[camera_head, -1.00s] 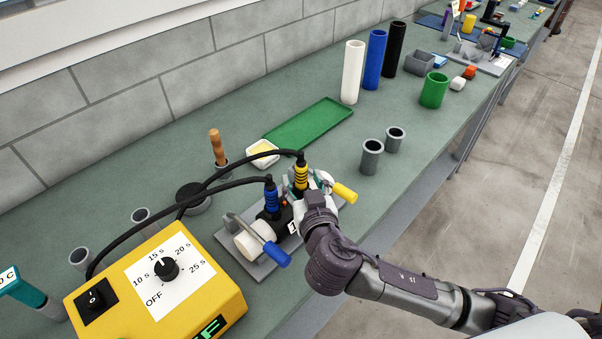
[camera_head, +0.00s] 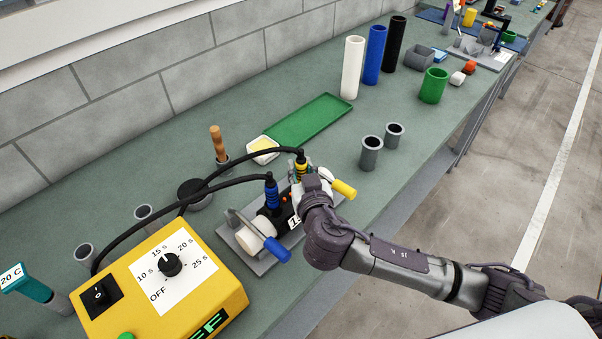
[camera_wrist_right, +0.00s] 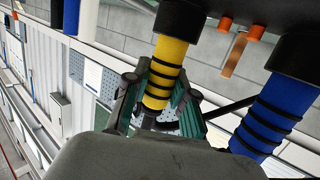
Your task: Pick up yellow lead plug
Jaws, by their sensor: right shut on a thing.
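The yellow lead plug (camera_head: 300,167) stands upright at the end of a black cable, at the coupler in the clamp fixture (camera_head: 262,262). In the right wrist view the ribbed yellow plug (camera_wrist_right: 168,62) meets a black fitting (camera_wrist_right: 235,15). My right gripper (camera_head: 304,174) is shut on the plug; its teal finger pads (camera_wrist_right: 162,105) lie on both sides of it. The gripper hides part of the plug in the head view. The blue lead plug (camera_head: 272,192) stands beside it and also shows in the right wrist view (camera_wrist_right: 265,118). My left gripper is not in view.
A yellow control box (camera_head: 165,285) with a dial stands at the front left. Blue (camera_head: 275,249) and yellow (camera_head: 343,189) clamp handles flank the gripper. Grey cups (camera_head: 371,153), a green tray (camera_head: 308,121) and tall tubes (camera_head: 375,55) stand farther back.

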